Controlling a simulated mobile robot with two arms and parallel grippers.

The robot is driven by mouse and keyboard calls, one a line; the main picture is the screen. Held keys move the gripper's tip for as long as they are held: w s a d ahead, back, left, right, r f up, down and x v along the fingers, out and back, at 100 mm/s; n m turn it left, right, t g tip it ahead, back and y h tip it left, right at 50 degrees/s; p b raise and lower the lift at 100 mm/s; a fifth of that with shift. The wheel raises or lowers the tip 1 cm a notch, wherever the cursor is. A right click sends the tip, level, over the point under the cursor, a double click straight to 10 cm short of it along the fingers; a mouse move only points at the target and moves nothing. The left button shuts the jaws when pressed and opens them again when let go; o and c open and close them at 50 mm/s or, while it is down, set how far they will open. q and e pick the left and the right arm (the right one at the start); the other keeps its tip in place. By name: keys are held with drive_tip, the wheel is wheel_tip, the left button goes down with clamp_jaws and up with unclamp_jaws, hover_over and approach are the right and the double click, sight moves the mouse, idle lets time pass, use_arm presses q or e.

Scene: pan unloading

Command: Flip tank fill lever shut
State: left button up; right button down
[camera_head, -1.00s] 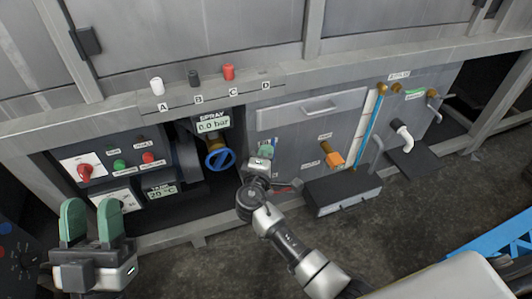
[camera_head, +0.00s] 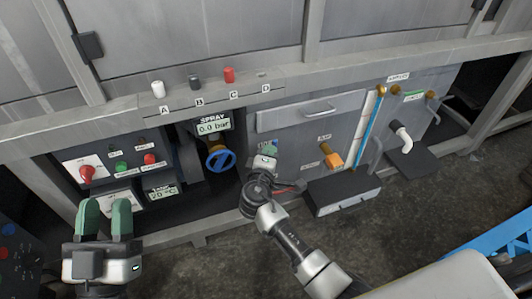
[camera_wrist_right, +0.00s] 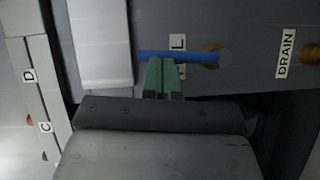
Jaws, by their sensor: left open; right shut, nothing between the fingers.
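The tank fill lever (camera_wrist_right: 165,55) is a blue bar joined to a brass valve (camera_wrist_right: 211,56) in the right wrist view. It points left there, across a partly hidden label. In the head view a bit of blue (camera_head: 274,143) shows just above my right gripper (camera_head: 268,150), which hides most of the valve. In the right wrist view my right gripper (camera_wrist_right: 162,62) is shut and empty, its green tips right at the lever's middle. I cannot tell whether they touch it. My left gripper (camera_head: 106,206) is open and empty at the lower left, away from the lever.
A brass drain valve with an orange handle (camera_head: 332,156) is right of my right gripper, above a dark box (camera_head: 343,194). A blue handwheel (camera_head: 220,160) is to its left. A drawer (camera_head: 312,112) is above. A red-knobbed control panel (camera_head: 87,173) is behind my left gripper.

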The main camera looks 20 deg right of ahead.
use_arm(q)
wheel_tip(320, 180, down, 10)
drive_tip(key=a+g+y+p, duration=0.2)
drive_tip(key=g+y+p, duration=0.15)
drive_tip(key=g, duration=0.65)
drive_tip(key=s+a+f+n+g+y+p, duration=0.1)
drive_tip(key=s+a+f+g+p, duration=0.15)
drive_tip(key=s+g, duration=0.3)
drive_tip(key=s+a+f+g+y+p, duration=0.2)
drive_tip(key=s+g+p, duration=0.2)
drive_tip(key=s, duration=0.2)
wheel_tip(320, 180, down, 18)
drive_tip(key=g+p, duration=0.1)
drive_tip(key=p, duration=0.3)
drive_tip(key=shift+d, duration=0.2)
use_arm(e)
drive_tip(key=d+f+m+g+y, duration=0.3)
drive_tip(key=d+f+m+y, duration=0.1)
drive_tip(key=d+m+y, duration=0.4)
drive_tip(key=shift+w+d+f+m, duration=0.15)
drive_tip(key=shift+d+f+m, duration=0.25)
drive_tip(key=shift+m, duration=0.4)
use_arm(q)
drive_tip(key=shift+h, duration=0.25)
use_arm(e)
drive_tip(key=shift+d, duration=0.1)
